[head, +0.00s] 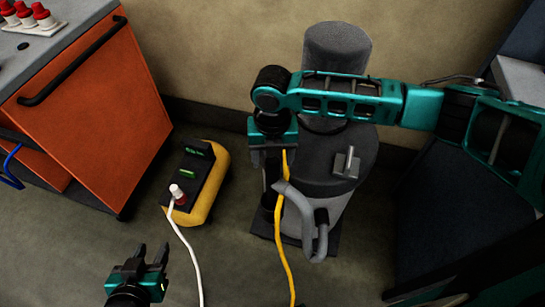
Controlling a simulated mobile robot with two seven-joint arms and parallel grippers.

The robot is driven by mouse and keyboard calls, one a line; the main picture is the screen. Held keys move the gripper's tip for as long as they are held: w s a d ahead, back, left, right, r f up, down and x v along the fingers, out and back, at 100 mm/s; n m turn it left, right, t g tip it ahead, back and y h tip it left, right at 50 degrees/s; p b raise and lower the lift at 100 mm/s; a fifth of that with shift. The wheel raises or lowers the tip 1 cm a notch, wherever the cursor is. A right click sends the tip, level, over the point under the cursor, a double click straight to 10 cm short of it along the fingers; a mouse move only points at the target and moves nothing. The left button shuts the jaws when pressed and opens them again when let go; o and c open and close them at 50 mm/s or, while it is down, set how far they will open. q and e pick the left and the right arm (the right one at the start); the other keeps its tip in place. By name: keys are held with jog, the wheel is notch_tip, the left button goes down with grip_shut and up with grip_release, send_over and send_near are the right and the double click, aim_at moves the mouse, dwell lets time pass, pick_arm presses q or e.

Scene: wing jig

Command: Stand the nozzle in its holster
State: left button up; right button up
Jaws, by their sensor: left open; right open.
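A grey vacuum-like machine (335,150) stands by the wall. A curved grey hose (315,235) hangs at its front. A dark upright piece, apparently the nozzle (267,203), stands at the machine's left side, near the hose's upper end. I cannot tell whether it sits in a holster, as my gripper and the hose hide part of it. My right gripper (269,180) points down just above this piece, open, apparently not holding it. My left gripper (141,250) is open and empty at the lower left, well away from the machine.
A yellow cable (281,265) passes by my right gripper and runs down the front. A yellow-black box (207,190) with a white cable (188,250) sits on the floor. An orange cabinet (95,115) stands left. Floor between the cables is clear.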

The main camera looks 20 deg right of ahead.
notch_tip(320, 180, up, 12)
jog(key=p, duration=0.1)
jog(key=shift+f, duration=0.25)
jog(key=shift+a+f, duration=0.1)
